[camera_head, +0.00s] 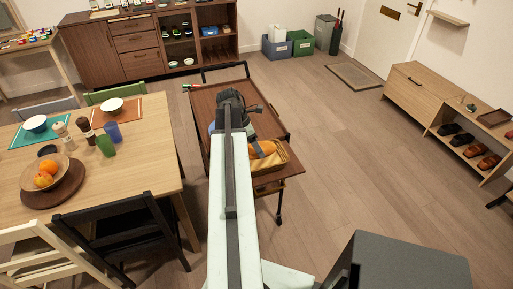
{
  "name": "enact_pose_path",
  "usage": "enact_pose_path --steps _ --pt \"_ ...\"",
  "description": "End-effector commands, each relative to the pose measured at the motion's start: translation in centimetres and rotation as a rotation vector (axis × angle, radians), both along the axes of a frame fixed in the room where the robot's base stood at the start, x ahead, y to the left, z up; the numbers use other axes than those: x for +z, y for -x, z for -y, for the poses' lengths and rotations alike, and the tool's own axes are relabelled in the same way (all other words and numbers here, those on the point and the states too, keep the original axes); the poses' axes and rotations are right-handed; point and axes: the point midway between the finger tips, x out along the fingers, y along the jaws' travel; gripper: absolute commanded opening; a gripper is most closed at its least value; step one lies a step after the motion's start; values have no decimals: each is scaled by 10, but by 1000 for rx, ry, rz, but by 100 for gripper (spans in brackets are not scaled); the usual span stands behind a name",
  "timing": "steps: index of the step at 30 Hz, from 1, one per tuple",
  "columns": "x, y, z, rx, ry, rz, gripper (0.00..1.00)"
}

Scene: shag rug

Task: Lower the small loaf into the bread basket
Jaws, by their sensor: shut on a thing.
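My gripper (232,100) is dark and sits at the far end of my pale arm, above a brown wooden trolley (203,98). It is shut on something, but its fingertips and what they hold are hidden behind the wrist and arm. I cannot make out the small loaf.
A dining table (150,150) with bowls, a fruit plate and bottles stands at left, with a black chair (120,235) at its front. A dark grey box-like block (410,265) is at bottom right. The wooden floor right of the trolley is clear up to a low shoe bench (430,95).

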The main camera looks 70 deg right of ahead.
Motion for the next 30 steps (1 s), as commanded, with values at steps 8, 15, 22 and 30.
enact_pose_path --steps 8,15,22,30 --pt "-5 0 0 0 0 0 19" --pt "-9 0 0 0 0 0 19" --pt "-12 0 0 1 0 0 19" --pt "-16 0 0 1 0 0 19"
